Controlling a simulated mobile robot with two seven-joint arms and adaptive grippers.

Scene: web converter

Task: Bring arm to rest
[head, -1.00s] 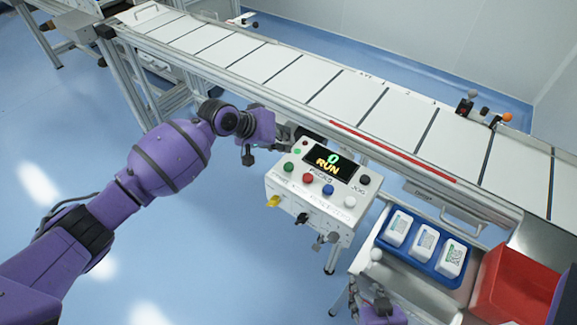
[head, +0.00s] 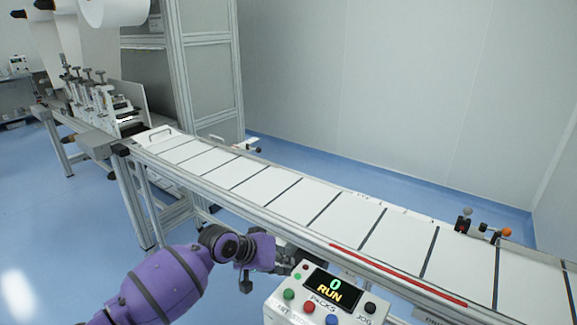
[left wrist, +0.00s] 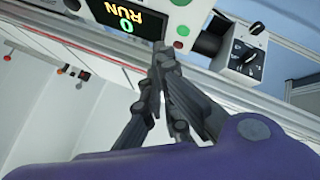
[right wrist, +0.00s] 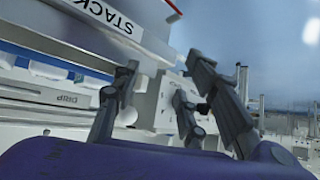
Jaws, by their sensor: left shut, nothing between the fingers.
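My left arm comes in from the lower left in the head view. Its gripper (head: 298,262) is beside the upper left of the control box (head: 277,309), partly hidden by the wrist. In the left wrist view the gripper (left wrist: 163,50) has its fingers together, with nothing between them, in front of the box's face by the green button (left wrist: 181,30). I cannot tell whether they touch it. The display (head: 333,287) reads "0 RUN". My right gripper shows only in the right wrist view (right wrist: 163,62), with its fingers apart and empty.
A conveyor (head: 270,188) with white panels runs from the left back to the right. A machine with white rolls (head: 112,10) stands at the back left. Blue floor is free at left.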

